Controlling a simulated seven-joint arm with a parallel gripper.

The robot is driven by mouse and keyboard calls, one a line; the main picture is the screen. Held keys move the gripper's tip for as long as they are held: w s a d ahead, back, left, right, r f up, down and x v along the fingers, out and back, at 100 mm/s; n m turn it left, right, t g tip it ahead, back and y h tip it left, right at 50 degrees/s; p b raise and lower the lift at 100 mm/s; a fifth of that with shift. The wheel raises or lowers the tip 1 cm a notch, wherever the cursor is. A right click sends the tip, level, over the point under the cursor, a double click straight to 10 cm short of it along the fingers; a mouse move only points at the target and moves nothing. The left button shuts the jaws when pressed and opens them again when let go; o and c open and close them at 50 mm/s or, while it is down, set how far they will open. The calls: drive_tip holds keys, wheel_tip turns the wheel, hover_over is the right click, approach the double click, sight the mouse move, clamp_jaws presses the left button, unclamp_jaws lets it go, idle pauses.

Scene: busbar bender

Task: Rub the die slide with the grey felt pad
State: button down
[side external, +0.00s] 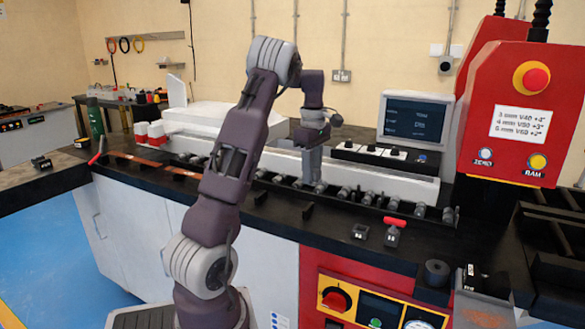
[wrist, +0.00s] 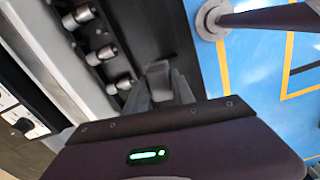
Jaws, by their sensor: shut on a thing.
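My gripper (side external: 313,181) points down over the row of metal rollers on the machine bed, near the middle of the bench. In the wrist view my gripper (wrist: 158,72) has its fingers close together around a small grey piece (wrist: 157,67), which looks to be the grey felt pad. The fingers mostly hide it, and I cannot tell whether it touches the surface below. I cannot make out with certainty which part is the die slide. The rollers (wrist: 107,53) show to the left of the fingers in the wrist view.
A red control box (side external: 515,115) hangs at the right. A monitor (side external: 415,120) and a panel of knobs (side external: 378,153) stand behind the rollers. A small red-handled part (side external: 393,232) and a black cylinder (side external: 437,272) stand on the front bench. Copper bars (side external: 150,163) lie at the left.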

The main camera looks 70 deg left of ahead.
drive_tip(key=w+d+m, duration=0.2)
drive_tip(key=w+d, duration=0.3)
drive_tip(key=d, duration=0.5)
drive_tip(key=w+d+m, duration=0.2)
drive_tip(key=w+d, duration=0.3)
drive_tip(key=d, duration=0.6)
drive_tip(key=w+d+f+m, duration=0.1)
drive_tip(key=w+d, duration=0.3)
drive_tip(key=d, duration=0.6)
drive_tip(key=shift+w+d+m, duration=0.3)
drive_tip(key=shift+w+m, duration=0.1)
drive_tip(key=shift+m, duration=0.2)
drive_tip(key=d+m, duration=0.2)
drive_tip(key=d, duration=0.9)
hover_over(455, 310)
drive_tip(key=shift+w+f, duration=0.15)
drive_tip(key=shift+f, duration=3.35)
drive_tip(key=shift+w+d+f, duration=0.15)
drive_tip(key=shift+w+f, duration=0.05)
drive_tip(key=shift+f, duration=0.2)
drive_tip(key=shift+w+d+f, duration=0.15)
drive_tip(key=shift+f, duration=0.2)
drive_tip(key=shift+w+d, duration=3.2)
drive_tip(key=shift+s+a, duration=3.55)
drive_tip(key=shift+s, duration=0.05)
wheel_tip(455, 310, up, 8)
drive_tip(key=shift+r, duration=0.15)
